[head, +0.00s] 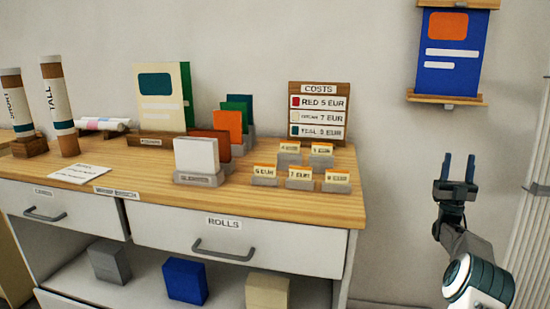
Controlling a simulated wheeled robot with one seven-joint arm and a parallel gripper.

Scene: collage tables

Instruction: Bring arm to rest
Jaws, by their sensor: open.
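My gripper (457,168) is at the right of the head view, in front of the bare wall. Its two dark blue fingers point up and stand apart, with nothing between them. It is to the right of the wooden-topped cabinet (355,208) and apart from it. My arm reaches up from the lower right corner with a bend below the gripper.
On the cabinet stand a COSTS board (318,113), small price cards (299,172), a white card in a holder (196,157) and two tall tubes (58,100). A blue poster (450,75) hangs above my gripper. A ribbed white panel (530,235) is at the right edge.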

